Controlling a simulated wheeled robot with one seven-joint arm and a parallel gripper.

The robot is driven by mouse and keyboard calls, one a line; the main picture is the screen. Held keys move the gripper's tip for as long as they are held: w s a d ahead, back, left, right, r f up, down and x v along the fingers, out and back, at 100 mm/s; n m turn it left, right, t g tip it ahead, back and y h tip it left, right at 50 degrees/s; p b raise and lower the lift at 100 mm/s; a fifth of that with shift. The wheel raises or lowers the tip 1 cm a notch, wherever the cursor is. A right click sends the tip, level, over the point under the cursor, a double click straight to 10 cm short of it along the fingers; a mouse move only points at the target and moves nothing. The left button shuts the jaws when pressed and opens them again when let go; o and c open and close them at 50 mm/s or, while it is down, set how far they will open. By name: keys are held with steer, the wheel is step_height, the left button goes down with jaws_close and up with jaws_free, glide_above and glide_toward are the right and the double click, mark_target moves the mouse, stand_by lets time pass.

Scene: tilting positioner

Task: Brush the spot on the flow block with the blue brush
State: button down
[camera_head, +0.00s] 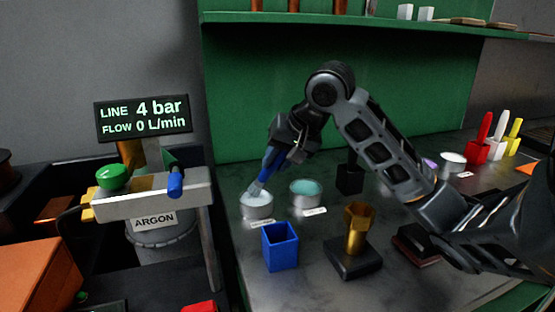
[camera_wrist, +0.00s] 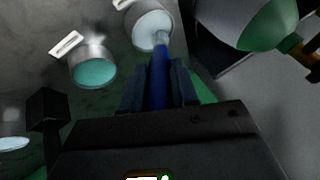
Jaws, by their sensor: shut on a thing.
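My gripper (camera_head: 285,150) is shut on the blue brush (camera_head: 268,168), which points down and left in the camera_head view. The wrist view also shows the brush (camera_wrist: 160,75) between my fingers. Its bristle end is at a tin of pale white-blue contents (camera_head: 257,205); the tip looks to be at or in the tin's opening. The same tin (camera_wrist: 152,25) is at the top of the wrist view. The flow block (camera_head: 150,197) is probably the pale bar with the green knob (camera_head: 112,176), left of the table above the ARGON label. I cannot make out a spot on it.
A tin of teal contents (camera_head: 306,193) stands right of the white one. A blue open box (camera_head: 280,246) and a brass piece on a dark base (camera_head: 353,262) stand in front. Red, white and yellow brushes (camera_head: 496,137) stand at the far right. A display (camera_head: 144,117) reads 4 bar, 0 L/min.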

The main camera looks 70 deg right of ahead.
steer(key=shift+r+p, duration=2.6)
steer(key=shift+r, duration=0.6)
